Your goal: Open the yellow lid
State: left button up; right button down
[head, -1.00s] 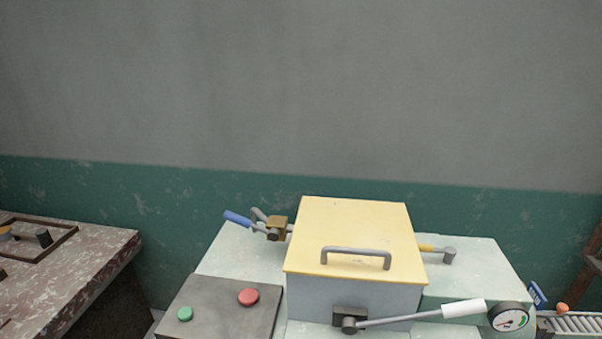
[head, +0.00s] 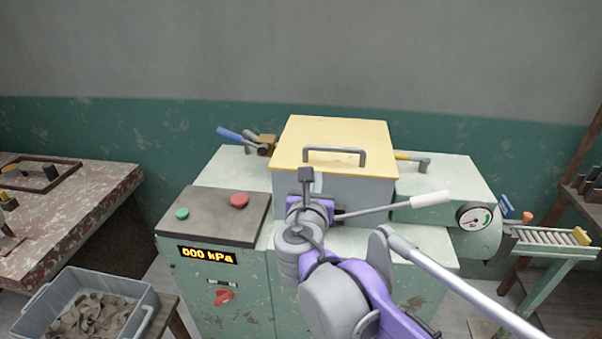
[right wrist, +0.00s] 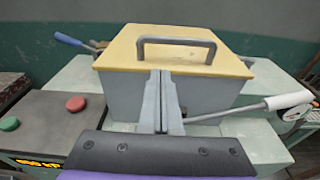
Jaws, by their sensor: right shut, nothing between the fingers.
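The yellow lid (head: 340,138) lies flat and closed on the grey box of the pale green machine, with a grey bar handle (head: 335,152) near its front edge. In the right wrist view the lid (right wrist: 120,46) and its handle (right wrist: 176,40) show just beyond my fingers. My right gripper (head: 306,176) is shut and empty, in front of the box and below the handle. Its fingertips (right wrist: 160,74) point up toward the lid's front edge; I cannot tell whether they touch the box. My left gripper is not in view.
A white-gripped lever (head: 430,199) crosses the box front to the right. A control panel (head: 205,215) with green and red buttons stands left. A blue-handled lever (head: 230,134) is behind it. A gauge (head: 474,216) sits right. A grey bin (head: 50,305) stands lower left.

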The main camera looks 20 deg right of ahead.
aim_at(318, 167)
jog(key=x, duration=1)
jog(key=shift+w+r, duration=0.1)
jog(key=shift+w, duration=0.1)
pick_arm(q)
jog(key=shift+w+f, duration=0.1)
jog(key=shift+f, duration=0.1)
